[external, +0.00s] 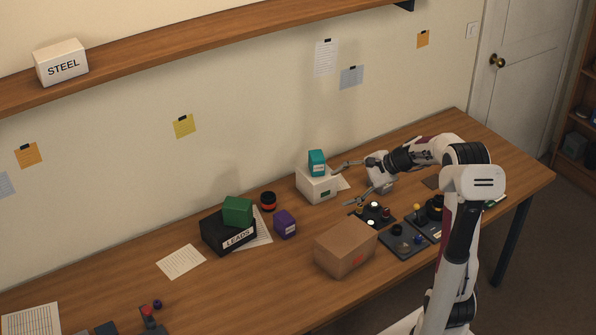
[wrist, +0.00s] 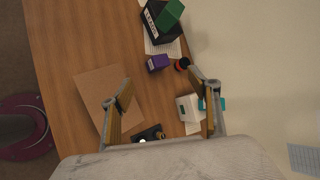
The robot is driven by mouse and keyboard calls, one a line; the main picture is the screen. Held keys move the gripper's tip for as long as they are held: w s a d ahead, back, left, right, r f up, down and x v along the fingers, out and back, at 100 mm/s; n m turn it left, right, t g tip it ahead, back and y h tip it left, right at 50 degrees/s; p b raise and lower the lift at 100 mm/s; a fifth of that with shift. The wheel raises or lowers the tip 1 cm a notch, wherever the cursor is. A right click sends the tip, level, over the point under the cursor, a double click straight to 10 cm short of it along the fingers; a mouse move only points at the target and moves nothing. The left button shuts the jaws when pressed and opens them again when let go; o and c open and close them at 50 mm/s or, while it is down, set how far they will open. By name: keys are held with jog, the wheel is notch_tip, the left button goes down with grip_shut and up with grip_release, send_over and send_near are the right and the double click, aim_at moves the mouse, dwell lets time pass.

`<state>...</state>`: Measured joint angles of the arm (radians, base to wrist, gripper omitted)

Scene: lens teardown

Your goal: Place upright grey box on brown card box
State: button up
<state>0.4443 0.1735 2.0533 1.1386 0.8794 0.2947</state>
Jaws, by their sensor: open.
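The brown card box (external: 345,249) sits near the front of the table, closed, with a red mark on its side. It also shows in the wrist view (wrist: 98,88), partly behind the left finger. A pale, off-white box (external: 316,187) stands at the back and is the closest match to a grey box; I cannot tell for sure. A small teal box (external: 317,162) stands upright on it. In the wrist view, the right finger partly covers the pale box (wrist: 186,108) and teal box (wrist: 223,103). My gripper (external: 342,187) is open and empty, its fingers spread wide beside the pale box.
A black LEADS box (external: 229,236) carries a green box (external: 237,210). A purple box (external: 285,224) and a red-black cylinder (external: 268,201) stand between it and the pale box. Dark trays with small parts (external: 403,241) lie right of the card box. The left-middle table is mostly clear.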

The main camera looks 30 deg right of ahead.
jog(key=w+d+f+m+t+h, duration=0.1)
jog(key=w+d+f+m, duration=0.2)
jog(key=d, duration=0.2)
jog(key=w+d+f+m+t, duration=0.2)
jog(key=w+d+m, duration=0.1)
jog(key=w+d, duration=0.15)
jog(key=w+d+f+m+t+h, duration=0.1)
jog(key=w+d+f+m, duration=0.2)
jog(key=d, duration=0.3)
jog(key=d+f+m+t+h, duration=0.1)
jog(key=d+f+m, duration=0.3)
jog(key=d, duration=0.5)
jog(key=d+f+m+t+h, duration=0.1)
jog(key=d+f+m+h, duration=0.2)
jog(key=d+f+m, duration=0.2)
jog(key=d+f, duration=0.2)
jog(key=d, duration=0.2)
jog(key=shift+w, duration=0.35)
jog(key=shift+w, duration=0.15)
jog(key=shift+x, duration=1.15)
jog(key=shift+x, duration=2.6)
jog(key=shift+r, duration=0.1)
